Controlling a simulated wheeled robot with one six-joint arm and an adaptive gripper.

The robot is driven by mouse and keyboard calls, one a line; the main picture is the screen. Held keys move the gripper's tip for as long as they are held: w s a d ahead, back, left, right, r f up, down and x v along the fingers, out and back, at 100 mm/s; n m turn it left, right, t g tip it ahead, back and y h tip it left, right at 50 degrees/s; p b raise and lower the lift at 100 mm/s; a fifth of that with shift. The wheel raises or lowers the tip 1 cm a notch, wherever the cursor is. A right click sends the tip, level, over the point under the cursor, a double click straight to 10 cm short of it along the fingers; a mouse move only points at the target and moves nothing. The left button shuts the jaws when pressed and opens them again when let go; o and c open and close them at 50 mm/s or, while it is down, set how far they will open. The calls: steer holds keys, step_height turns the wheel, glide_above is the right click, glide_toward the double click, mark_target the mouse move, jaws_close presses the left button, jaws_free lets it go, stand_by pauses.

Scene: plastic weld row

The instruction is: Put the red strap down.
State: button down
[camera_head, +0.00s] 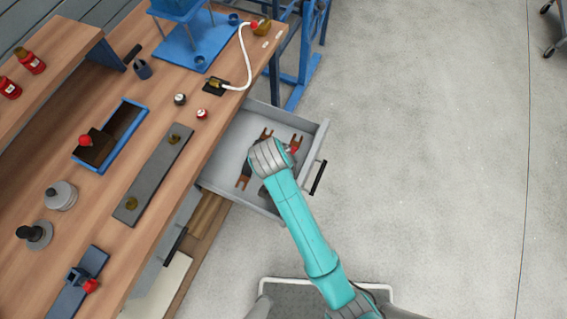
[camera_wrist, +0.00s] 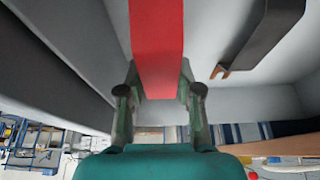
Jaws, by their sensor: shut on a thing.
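My gripper (camera_wrist: 158,92) is shut on the red strap (camera_wrist: 157,45), which runs away from between the fingers in the wrist view. In the head view my wrist is over the open grey drawer (camera_head: 232,140) and hides most of the gripper; a small bit of red (camera_head: 294,150) shows beside it, probably the strap. Dark pieces with copper forked ends, one at the lower left (camera_head: 243,183), lie in the drawer. Another dark piece (camera_wrist: 262,38) shows right of the strap in the wrist view, apart from it. Whether the strap touches the drawer floor I cannot tell.
The wooden bench (camera_head: 160,225) is left of the drawer and carries a grey plate (camera_head: 155,175), a blue-edged tray (camera_head: 128,142) and several small parts. The drawer's black handle (camera_head: 318,178) sticks out to the right.

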steer(key=shift+f, duration=1.7)
steer(key=c, duration=0.8)
jaws_free()
steer(key=shift+f, duration=0.1)
steer(key=shift+o, duration=0.2)
steer(key=v, duration=1.1)
steer(key=shift+w, duration=0.1)
steer(key=shift+s+r, duration=0.25)
steer(key=shift+r, duration=0.4)
steer(key=shift+s, duration=0.1)
